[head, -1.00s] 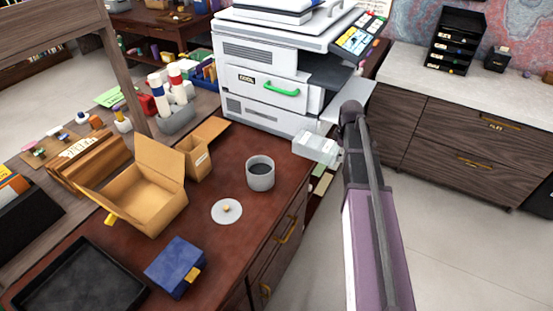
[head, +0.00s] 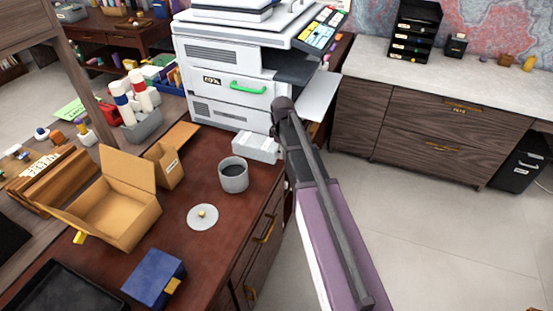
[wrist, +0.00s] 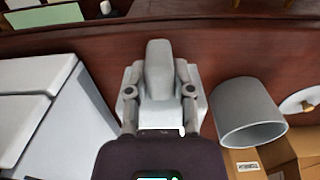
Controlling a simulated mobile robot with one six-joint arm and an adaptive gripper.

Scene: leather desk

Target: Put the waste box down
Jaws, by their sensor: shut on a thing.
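The waste box (head: 250,146) is a light grey block at the desk's back right corner, in front of the printer and to the right of and behind the grey cup (head: 233,178). My gripper (wrist: 159,92) is shut on the waste box, which also shows between its fingers in the wrist view (wrist: 159,65). In the head view my arm hides most of the gripper. I cannot tell whether the box touches the desk top (head: 205,250).
The white printer (head: 225,60) stands close behind the waste box. A white lid (head: 202,217), a blue box (head: 153,279), an open cardboard box (head: 110,215), a smaller carton (head: 167,170) and a black tray (head: 60,290) occupy the desk. Bare desk lies around the lid.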

